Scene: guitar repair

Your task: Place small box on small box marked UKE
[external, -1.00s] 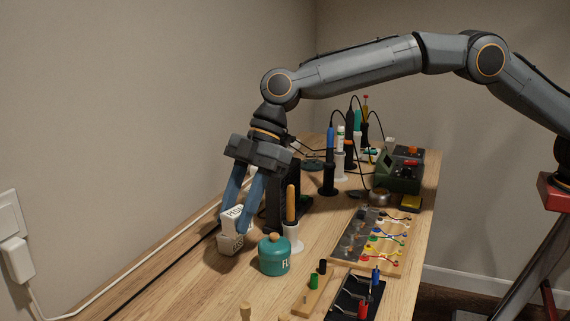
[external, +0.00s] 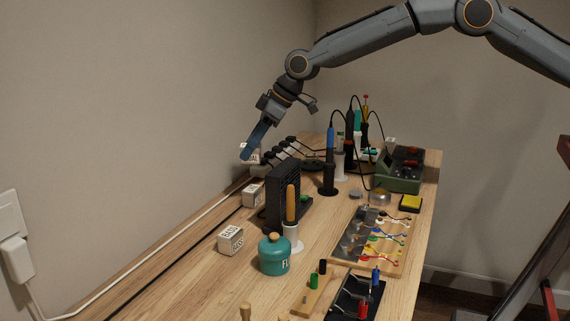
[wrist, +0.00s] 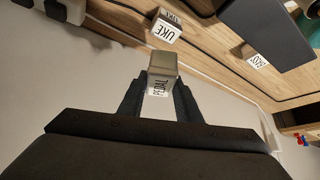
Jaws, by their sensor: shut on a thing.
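The held small box (wrist: 160,78) is pale, with PEDAL on its label, and sits between my fingers in the wrist view. In the external view my gripper (external: 248,152) is shut on this box (external: 254,157), up in the air near the wall. The small box marked UKE (wrist: 165,30) lies just beyond the held box in the wrist view, apart from it in the picture. The height between them is hard to judge. In the external view I cannot clearly make out the UKE box near my gripper.
A box marked BASS (external: 230,240) stands at the table's wall side, with another small box (external: 253,195) behind it, beside a black upright unit (external: 283,197). A teal pot (external: 274,256) and an orange-handled tool (external: 292,205) stand nearby. Cables run along the wall.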

